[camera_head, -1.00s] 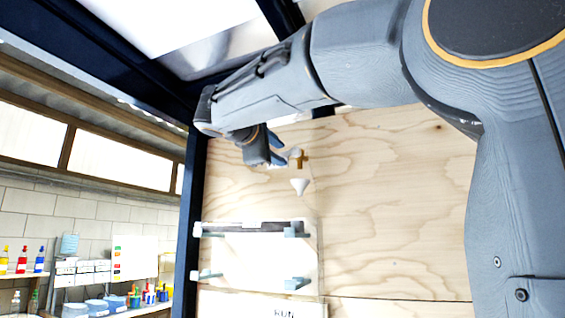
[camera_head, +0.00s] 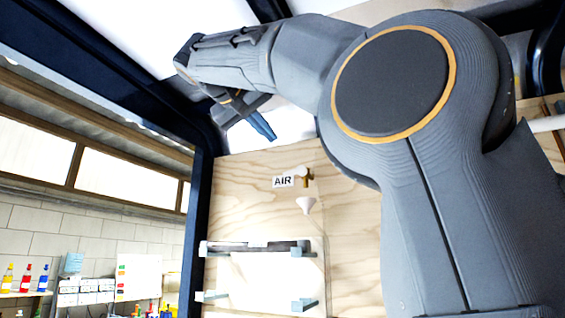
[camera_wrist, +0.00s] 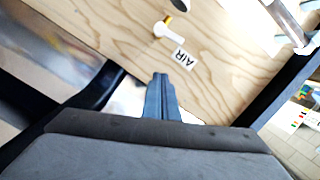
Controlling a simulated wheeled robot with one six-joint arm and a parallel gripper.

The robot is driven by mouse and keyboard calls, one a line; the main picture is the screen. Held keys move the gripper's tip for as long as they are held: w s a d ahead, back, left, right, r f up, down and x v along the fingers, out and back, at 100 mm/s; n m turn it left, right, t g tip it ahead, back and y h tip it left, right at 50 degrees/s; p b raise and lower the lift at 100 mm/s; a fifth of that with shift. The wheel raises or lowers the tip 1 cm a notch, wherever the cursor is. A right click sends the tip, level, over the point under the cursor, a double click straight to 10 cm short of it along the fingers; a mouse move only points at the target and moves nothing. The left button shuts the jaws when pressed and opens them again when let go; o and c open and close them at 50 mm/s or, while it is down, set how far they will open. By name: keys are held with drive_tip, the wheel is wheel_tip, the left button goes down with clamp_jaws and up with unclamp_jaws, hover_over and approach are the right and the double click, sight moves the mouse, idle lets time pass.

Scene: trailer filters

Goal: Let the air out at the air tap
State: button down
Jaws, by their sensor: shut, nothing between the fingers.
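The air tap (camera_head: 307,176) is a small brass fitting with a white round part, on the plywood wall beside a white label reading AIR (camera_head: 283,182). A white funnel-shaped piece (camera_head: 306,205) sits just below it. In the wrist view the tap (camera_wrist: 167,22) and the AIR label (camera_wrist: 184,59) show ahead of the fingers. My gripper (camera_head: 268,134) is up and to the left of the tap in the head view, apart from it. In the wrist view my gripper (camera_wrist: 161,80) has its fingers together with nothing between them.
A white panel (camera_head: 262,275) held by grey-blue clips is on the wall below the tap. A dark blue frame post (camera_head: 198,200) stands left of the plywood (camera_head: 345,240). Shelves with coloured bottles (camera_head: 25,278) are further left. The space before the tap looks clear.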

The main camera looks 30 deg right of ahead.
drive_tip(key=s+a+r+m+y, duration=0.1)
drive_tip(key=a+m, duration=0.1)
drive_tip(key=m, duration=0.2)
drive_tip(key=p, duration=0.3)
hover_over(293, 172)
drive_tip(key=a, duration=0.3)
wheel_tip(293, 172, down, 2)
drive_tip(key=shift+w+f, duration=0.1)
drive_tip(key=shift+f, duration=2.05)
